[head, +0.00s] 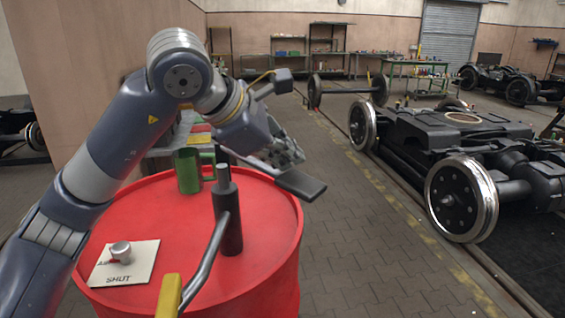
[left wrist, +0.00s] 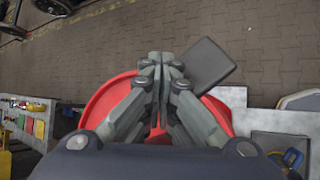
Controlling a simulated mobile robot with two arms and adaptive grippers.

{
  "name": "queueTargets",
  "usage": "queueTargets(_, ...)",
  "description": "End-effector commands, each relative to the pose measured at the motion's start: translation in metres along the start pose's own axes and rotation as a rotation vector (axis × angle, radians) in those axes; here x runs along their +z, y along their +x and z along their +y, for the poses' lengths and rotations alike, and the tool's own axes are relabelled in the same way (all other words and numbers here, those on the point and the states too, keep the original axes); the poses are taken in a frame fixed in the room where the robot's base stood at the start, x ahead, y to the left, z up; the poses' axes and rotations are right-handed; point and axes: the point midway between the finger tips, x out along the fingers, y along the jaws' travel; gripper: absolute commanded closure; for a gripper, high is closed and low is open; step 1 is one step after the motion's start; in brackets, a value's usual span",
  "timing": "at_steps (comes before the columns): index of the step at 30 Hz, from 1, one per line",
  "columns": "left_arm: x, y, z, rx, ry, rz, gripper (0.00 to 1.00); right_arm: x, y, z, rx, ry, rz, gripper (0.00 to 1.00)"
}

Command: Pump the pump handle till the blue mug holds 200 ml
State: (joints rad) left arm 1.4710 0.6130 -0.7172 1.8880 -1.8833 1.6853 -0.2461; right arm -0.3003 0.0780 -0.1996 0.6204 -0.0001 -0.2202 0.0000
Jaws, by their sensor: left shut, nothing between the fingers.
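The pump stands on a red drum (head: 270,250) as a dark upright cylinder (head: 230,205). Its pump handle (head: 208,262) is a grey bar that slopes down toward me and ends in a yellow grip (head: 168,297) at the bottom edge. A green mug (head: 188,172) stands on the drum behind the pump; no blue mug shows. My left gripper (head: 284,154) is shut and empty, above the drum's far right side and apart from the handle. Its closed fingers also show in the left wrist view (left wrist: 160,60). My right gripper is out of view.
A plate marked SHUT (head: 125,268) with a small knob (head: 121,252) lies on the drum. A dark flat plate (head: 302,186) is beside my left gripper; its support is unclear. A bogie with wheels (head: 460,198) stands right. Paved floor (head: 365,265) between is clear.

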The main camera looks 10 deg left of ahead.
Motion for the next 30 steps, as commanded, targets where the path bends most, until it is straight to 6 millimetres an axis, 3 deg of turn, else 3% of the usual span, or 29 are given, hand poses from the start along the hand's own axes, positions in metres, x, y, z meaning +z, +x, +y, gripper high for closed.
queueTargets(30, -0.007, 0.009, -0.007, -0.001, 0.0, 0.0, 1.0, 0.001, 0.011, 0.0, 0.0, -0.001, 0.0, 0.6)
